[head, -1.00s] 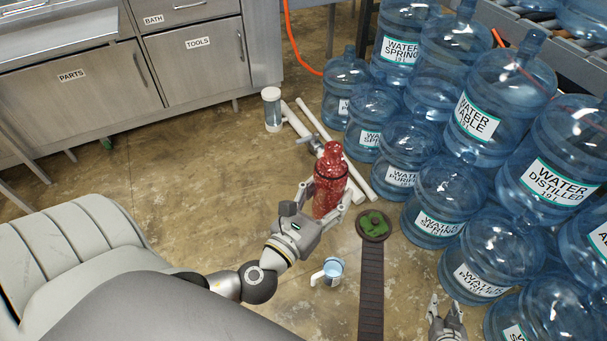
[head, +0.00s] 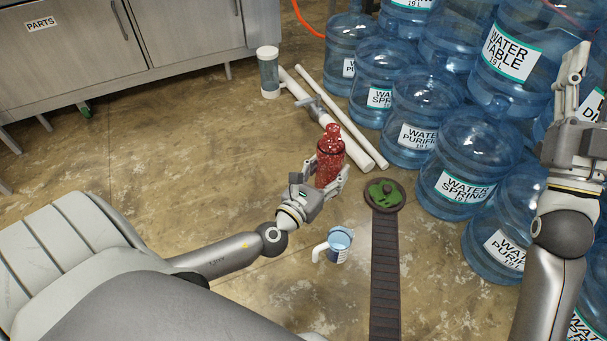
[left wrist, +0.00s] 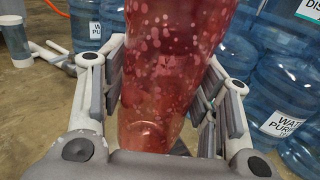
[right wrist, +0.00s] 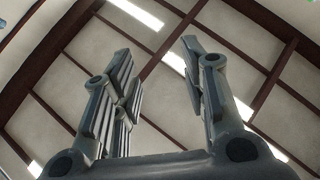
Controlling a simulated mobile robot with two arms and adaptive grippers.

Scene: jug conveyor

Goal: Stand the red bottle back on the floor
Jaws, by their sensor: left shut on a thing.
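The red speckled bottle (head: 330,160) is upright in my left gripper (head: 328,174), in front of the white pipes. In the left wrist view the bottle (left wrist: 170,70) fills the space between the two fingers (left wrist: 163,85), which are closed around its lower body. The fingers partly hide its base, and I cannot tell whether it touches the floor (head: 190,150). My right gripper (head: 570,82) is raised at the right, beside the water jugs. The right wrist view shows its fingers (right wrist: 156,60) apart and empty, pointing up at the ceiling.
Several blue water jugs (head: 465,170) are stacked at the right. White pipes (head: 335,125) lie behind the bottle. A dark strip with a green-topped disc (head: 384,194) and a small blue-and-white jug (head: 338,243) are nearby. Open floor lies left, before the cabinets (head: 90,45).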

